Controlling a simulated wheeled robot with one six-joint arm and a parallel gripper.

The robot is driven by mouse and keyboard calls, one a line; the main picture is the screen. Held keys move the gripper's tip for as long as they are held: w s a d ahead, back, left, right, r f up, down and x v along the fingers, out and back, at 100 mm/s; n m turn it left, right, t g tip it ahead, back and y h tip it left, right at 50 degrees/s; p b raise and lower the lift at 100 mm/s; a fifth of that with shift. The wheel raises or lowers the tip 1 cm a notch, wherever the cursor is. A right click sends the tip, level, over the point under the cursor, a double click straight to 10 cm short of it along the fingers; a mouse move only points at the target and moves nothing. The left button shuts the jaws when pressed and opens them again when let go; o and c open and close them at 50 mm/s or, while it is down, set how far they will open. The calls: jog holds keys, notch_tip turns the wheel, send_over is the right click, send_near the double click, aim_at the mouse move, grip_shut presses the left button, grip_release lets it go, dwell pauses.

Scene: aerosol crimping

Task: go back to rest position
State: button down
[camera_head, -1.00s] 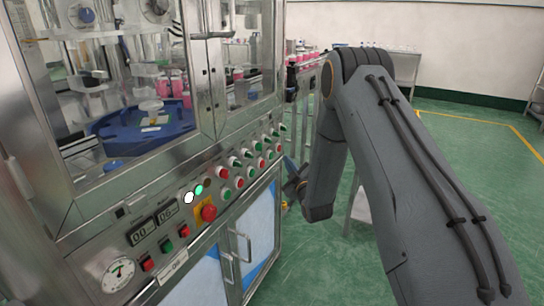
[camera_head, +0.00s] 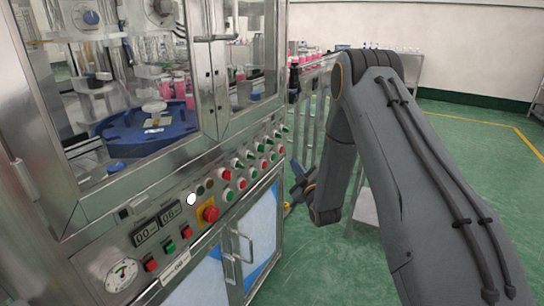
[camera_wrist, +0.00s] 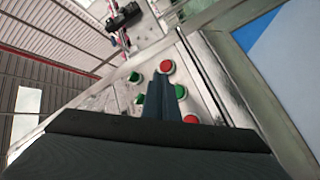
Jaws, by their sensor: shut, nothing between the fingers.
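My gripper (camera_head: 298,180) is beside the front of the crimping machine (camera_head: 75,215), partly hidden by my wrist, just right of its button rows. In the wrist view its narrow fingers (camera_wrist: 163,92) are together with nothing between them. They appear in front of the machine's panel (camera_wrist: 205,75), with red and green buttons around them; I cannot tell the exact gap. A red button (camera_wrist: 166,67) shows just beyond the fingertips. My arm bends down from the right side of the head view.
The machine's panel carries a red emergency button (camera_head: 209,213), a gauge (camera_head: 121,275) and a white lit lamp (camera_head: 191,199). A blue fixture (camera_head: 145,135) sits behind the glass. A conveyor with pink items (camera_head: 312,58) stands behind. The green floor (camera_head: 455,150) at right is open.

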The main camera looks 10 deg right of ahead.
jog(key=s+r+m+g+h+p, duration=0.1)
jog(key=s+r+m+g, duration=0.2)
jog(key=s, duration=1.2)
jog(key=s+r+m+g+p, duration=0.2)
jog(key=s+g, duration=0.7)
jog(key=s, duration=0.7)
jog(key=s+a+r+m+g+h+p, duration=0.1)
jog(key=s+r+m+g, duration=0.3)
jog(key=s, duration=1.1)
jog(key=m+g, duration=0.2)
jog(key=shift+s+r+m+g+h, duration=0.25)
jog(key=shift+r+m+g+h, duration=0.05)
jog(key=shift+r, duration=0.05)
